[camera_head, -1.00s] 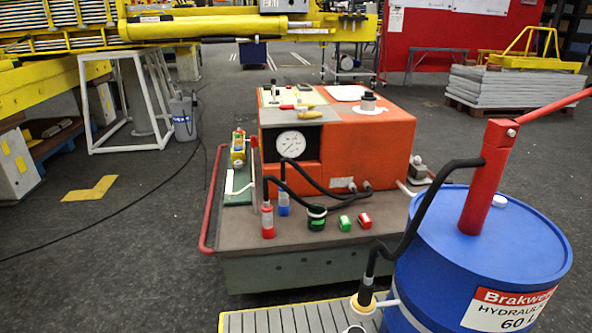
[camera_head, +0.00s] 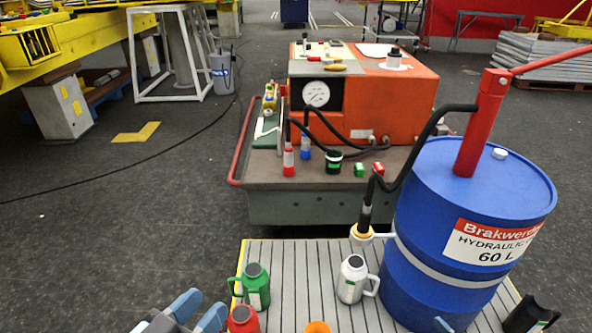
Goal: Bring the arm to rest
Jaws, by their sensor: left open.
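My left gripper (camera_head: 205,300) is at the bottom left edge. Its two blue-grey fingers are apart with nothing between them. It is left of the red jug (camera_head: 243,319) and below the green jug (camera_head: 256,287), over the floor beside the slatted platform (camera_head: 315,262). The rest of my left arm is cut off by the frame. A small light-blue tip at the bottom edge before the barrel may be my right gripper, but too little shows to tell its state.
A blue hydraulic oil barrel (camera_head: 480,195) with a red pump stands at right. A white jug (camera_head: 353,279) is on the platform; a black jug (camera_head: 528,314) is at bottom right. The orange hydraulic unit (camera_head: 400,105) stands behind.

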